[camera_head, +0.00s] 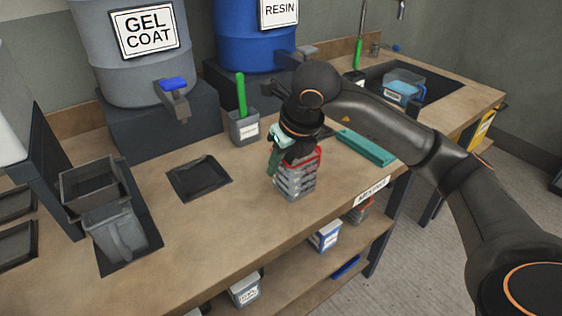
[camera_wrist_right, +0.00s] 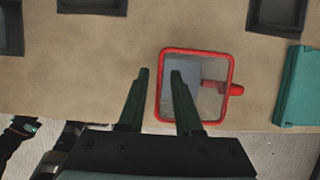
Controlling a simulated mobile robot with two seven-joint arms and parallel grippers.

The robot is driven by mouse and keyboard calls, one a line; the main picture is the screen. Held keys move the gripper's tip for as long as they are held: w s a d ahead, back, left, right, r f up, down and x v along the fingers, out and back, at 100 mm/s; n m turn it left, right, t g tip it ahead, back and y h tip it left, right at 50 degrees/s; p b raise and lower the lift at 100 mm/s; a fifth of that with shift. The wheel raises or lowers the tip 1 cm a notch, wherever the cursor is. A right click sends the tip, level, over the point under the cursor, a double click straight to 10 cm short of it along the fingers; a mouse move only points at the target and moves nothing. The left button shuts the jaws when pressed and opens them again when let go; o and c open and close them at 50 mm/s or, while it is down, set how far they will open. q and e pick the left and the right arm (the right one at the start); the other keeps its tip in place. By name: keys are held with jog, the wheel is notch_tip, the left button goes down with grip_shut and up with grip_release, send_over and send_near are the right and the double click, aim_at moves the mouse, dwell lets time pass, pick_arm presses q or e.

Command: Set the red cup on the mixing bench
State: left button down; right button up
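The red-rimmed cup (camera_head: 313,160) tops what looks like a stack of grey cups near the front edge of the mixing bench (camera_head: 225,238), left of its "MIXING" label. My right gripper (camera_head: 277,158) is over the stack's left side and hides part of the rim. In the right wrist view, the red cup (camera_wrist_right: 213,107) has a square rim and a handle at right. My right gripper (camera_wrist_right: 160,80) is open there, one finger appearing over the cup's opening and the other left of its left wall. Contact cannot be told. My left gripper is not identifiable.
A grey holder (camera_head: 243,128) with a green stick stands behind the stack. A teal block (camera_head: 367,147) lies to the right. A recessed dark tray (camera_head: 199,178) and a grey jug (camera_head: 120,235) are to the left. Bare bench top lies in front of the dark tray.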

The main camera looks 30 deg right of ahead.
jog(key=shift+r, duration=0.3)
jog(key=p+v, duration=0.2)
jog(key=v, duration=0.9)
jog(key=shift+r, duration=0.4)
jog(key=shift+s, duration=0.1)
dwell(0.5)
